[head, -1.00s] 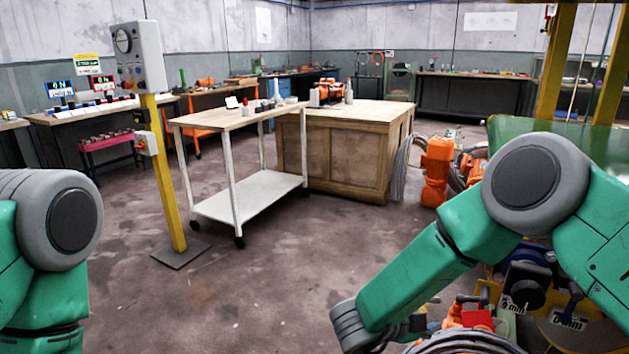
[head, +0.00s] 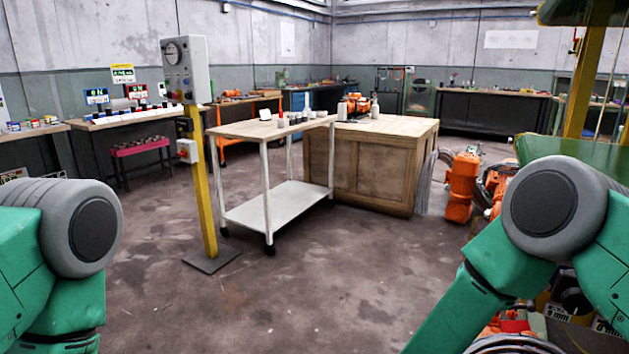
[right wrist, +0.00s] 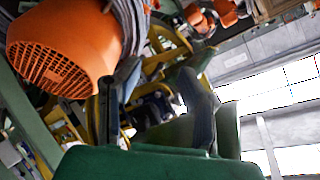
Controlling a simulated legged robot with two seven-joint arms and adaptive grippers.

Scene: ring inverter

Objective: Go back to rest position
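My two arms are the task's subject. In the head view both green arms with grey joints hang at the lower left and lower right, and both grippers are outside the picture. In the right wrist view my right gripper (right wrist: 158,88) shows two dark fingers spread apart with nothing between them. It is open. A large orange motor with a slotted cover (right wrist: 62,45) is to the left of the fingers in that view. I cannot tell how far it is from them.
A wheeled trolley (head: 268,206) stands ahead with a wooden cabinet (head: 368,172) behind it. A yellow post with a control box (head: 207,190) is to its left. Orange motors (head: 461,186) and a green surface (head: 560,148) are at the right. The middle floor is clear.

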